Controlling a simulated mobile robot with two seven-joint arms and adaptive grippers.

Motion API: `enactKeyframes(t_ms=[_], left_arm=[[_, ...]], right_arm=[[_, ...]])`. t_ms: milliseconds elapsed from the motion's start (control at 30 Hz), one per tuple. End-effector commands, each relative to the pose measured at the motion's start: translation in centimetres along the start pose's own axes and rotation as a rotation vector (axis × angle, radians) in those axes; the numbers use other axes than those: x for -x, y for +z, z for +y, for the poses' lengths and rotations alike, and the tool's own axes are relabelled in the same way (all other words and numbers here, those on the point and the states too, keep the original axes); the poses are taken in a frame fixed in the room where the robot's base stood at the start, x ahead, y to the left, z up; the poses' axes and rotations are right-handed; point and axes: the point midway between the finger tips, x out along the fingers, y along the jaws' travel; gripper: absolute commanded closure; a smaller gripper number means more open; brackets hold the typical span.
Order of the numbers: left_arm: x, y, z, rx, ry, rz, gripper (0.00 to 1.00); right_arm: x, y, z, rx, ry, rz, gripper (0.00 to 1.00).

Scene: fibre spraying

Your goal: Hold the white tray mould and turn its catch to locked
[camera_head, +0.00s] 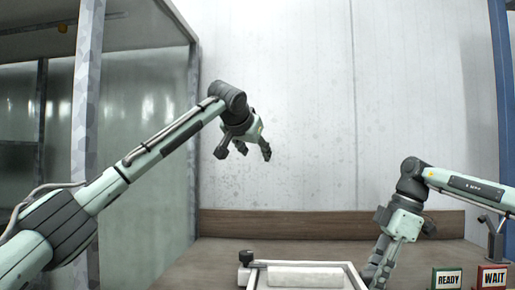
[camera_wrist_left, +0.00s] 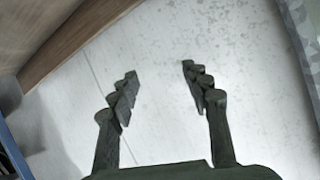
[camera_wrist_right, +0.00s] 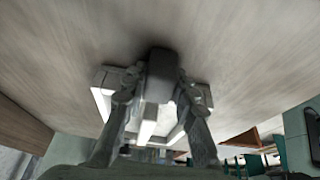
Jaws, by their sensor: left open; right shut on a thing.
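The white tray mould (camera_head: 352,272) lies on the bench at the bottom of the head view, its near part cut off by the frame. A small dark fitting (camera_head: 246,258), which looks like the catch, sits at its far left corner; I cannot tell its setting. My right gripper (camera_head: 375,274) points down at the mould's right side and is shut on it. In the right wrist view the fingers (camera_wrist_right: 158,100) close around a dark block at the mould's edge. My left gripper (camera_head: 245,152) is open and empty, high above the bench; its spread fingers show in the left wrist view (camera_wrist_left: 160,90).
A wooden board (camera_head: 300,224) runs along the pale back wall. A metal-framed booth (camera_head: 85,130) stands at the left. The bench left of the mould looks clear.

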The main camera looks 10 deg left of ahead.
Motion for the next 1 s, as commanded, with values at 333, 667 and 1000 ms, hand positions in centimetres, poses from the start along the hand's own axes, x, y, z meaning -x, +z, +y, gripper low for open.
enactKeyframes(t_ms=[333,667,1000], left_arm=[[-0.8,-5.0,-1.3,-0.097,-0.088,0.194,0.52],[-0.8,-5.8,-1.5,-0.117,-0.102,0.228,0.52],[-0.8,-5.8,-1.5,-0.116,-0.102,0.227,0.52]], right_arm=[[0.0,-0.1,0.0,0.000,0.002,0.001,1.00],[0.1,-0.1,0.0,0.001,0.002,0.002,1.00],[0.1,-0.1,0.0,0.001,0.002,0.001,0.56]])
